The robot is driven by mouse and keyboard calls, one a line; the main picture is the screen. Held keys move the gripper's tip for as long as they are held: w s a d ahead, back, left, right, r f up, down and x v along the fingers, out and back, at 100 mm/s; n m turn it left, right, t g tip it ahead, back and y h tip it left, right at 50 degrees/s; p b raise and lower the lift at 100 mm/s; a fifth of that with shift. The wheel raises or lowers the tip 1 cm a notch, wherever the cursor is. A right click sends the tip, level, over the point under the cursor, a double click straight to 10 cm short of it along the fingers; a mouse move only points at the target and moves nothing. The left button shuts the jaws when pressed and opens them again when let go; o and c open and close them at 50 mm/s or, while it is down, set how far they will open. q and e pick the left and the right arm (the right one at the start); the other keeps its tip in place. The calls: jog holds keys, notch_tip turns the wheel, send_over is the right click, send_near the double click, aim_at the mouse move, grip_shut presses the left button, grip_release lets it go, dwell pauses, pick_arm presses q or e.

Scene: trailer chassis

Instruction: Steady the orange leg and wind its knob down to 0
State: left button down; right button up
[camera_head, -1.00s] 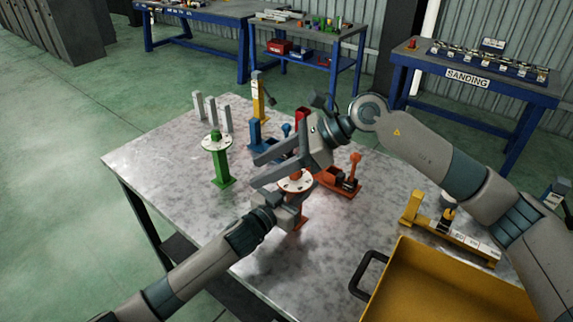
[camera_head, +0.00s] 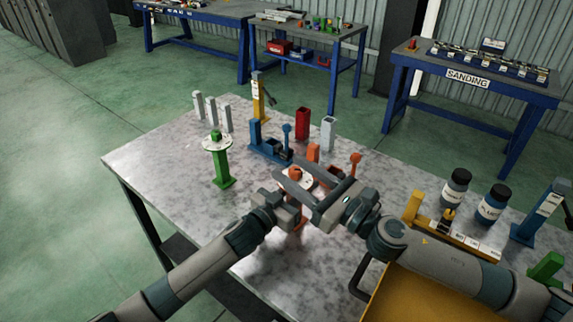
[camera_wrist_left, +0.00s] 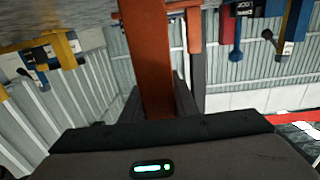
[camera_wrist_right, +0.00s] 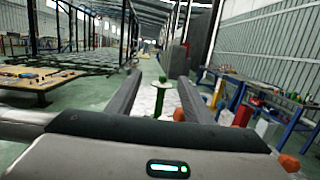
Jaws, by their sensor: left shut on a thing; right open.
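The orange leg (camera_wrist_left: 150,60) fills the middle of the left wrist view. My left gripper (camera_wrist_left: 160,100) is shut on its post. In the head view the leg's white dial disc and orange knob (camera_head: 296,174) show just above my left gripper (camera_head: 290,205). My right gripper (camera_head: 293,180) is open, its two fingers reaching in from the right at knob height, seemingly on either side of it. In the right wrist view an orange piece (camera_wrist_right: 179,114) shows between the open fingers. I cannot tell whether they touch the knob. Most of the post is hidden in the head view.
A green leg with a dial (camera_head: 220,165) stands left on the metal table (camera_head: 150,160). Blue (camera_head: 268,145) and yellow (camera_head: 450,236) fixtures and a red block (camera_head: 303,122) stand behind and right. A yellow tray (camera_head: 400,262) lies at the front right under my right arm.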

aim_at(286, 171)
jog(key=d+f+m+t+h, duration=0.2)
jog(key=d+f+h, duration=0.2)
jog(key=d+f, duration=0.1)
jog(key=shift+w+f+m+h, duration=0.2)
jog(key=shift+f+m+h, duration=0.15)
jog(key=shift+f, duration=0.35)
jog(key=x, duration=1.2)
jog(key=shift+r, duration=0.1)
jog(key=c, duration=1.1)
